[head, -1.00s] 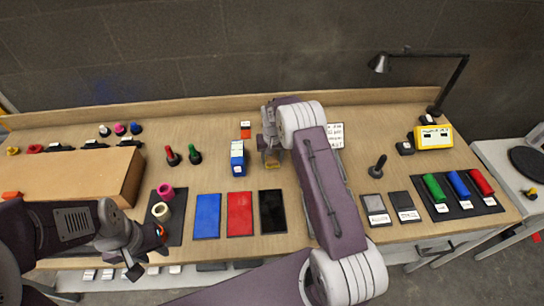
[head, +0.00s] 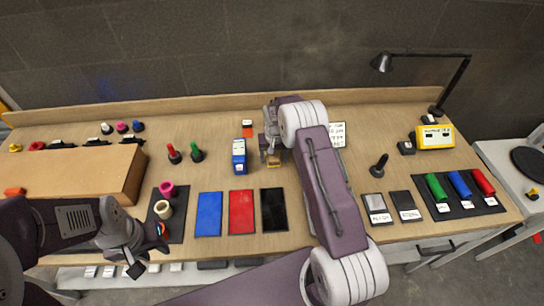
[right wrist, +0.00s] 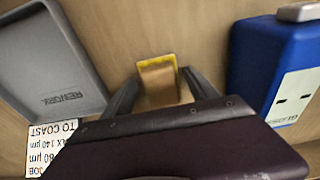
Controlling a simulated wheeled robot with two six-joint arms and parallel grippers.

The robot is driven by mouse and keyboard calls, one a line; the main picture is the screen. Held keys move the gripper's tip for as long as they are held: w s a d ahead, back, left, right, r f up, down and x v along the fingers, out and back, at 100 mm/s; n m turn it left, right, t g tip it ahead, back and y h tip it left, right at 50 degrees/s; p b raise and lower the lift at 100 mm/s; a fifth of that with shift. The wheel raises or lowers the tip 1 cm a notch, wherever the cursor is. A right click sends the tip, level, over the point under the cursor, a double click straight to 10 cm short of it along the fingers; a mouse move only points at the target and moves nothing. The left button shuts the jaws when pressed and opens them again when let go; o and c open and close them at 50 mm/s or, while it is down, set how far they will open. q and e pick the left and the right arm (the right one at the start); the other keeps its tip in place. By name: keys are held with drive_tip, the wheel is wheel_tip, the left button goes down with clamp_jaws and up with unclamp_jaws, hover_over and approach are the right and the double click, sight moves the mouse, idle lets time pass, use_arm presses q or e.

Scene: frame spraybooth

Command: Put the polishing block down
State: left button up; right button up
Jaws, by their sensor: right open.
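The polishing block (right wrist: 158,81), a small tan block with a yellow edge, lies on the wooden bench between the fingers of my right gripper (right wrist: 160,88). The fingers are open, with a gap visible on each side of the block. In the head view the block (head: 273,163) shows just below the right gripper (head: 272,150), left of my right forearm. My left gripper (head: 147,258) hangs at the bench's front edge near the left. I cannot make out whether its fingers are apart, and I see nothing held in it.
A blue box with a white label (head: 239,157) stands just left of the right gripper. In the right wrist view a grey tray marked REWORK (right wrist: 45,60) lies left of the block, by a printed card (right wrist: 42,150). Blue, red and black plates (head: 242,212) lie nearer the front.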

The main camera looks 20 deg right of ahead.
sight(274, 159)
wheel_tip(274, 159, up, 12)
drive_tip(key=s+b, duration=0.1)
drive_tip(key=shift+a, duration=0.15)
drive_tip(key=s+a+n, duration=0.1)
drive_tip(key=s+a, duration=0.2)
drive_tip(key=s, duration=1)
drive_tip(key=s+a+n, duration=0.2)
drive_tip(key=s+a, duration=0.1)
drive_tip(key=s, duration=1)
drive_tip(key=shift+a+r+y, duration=0.2)
drive_tip(key=shift+a+y, duration=0.1)
drive_tip(key=shift+a, duration=0.05)
drive_tip(key=shift+s, duration=0.1)
drive_tip(key=shift+o, duration=0.4)
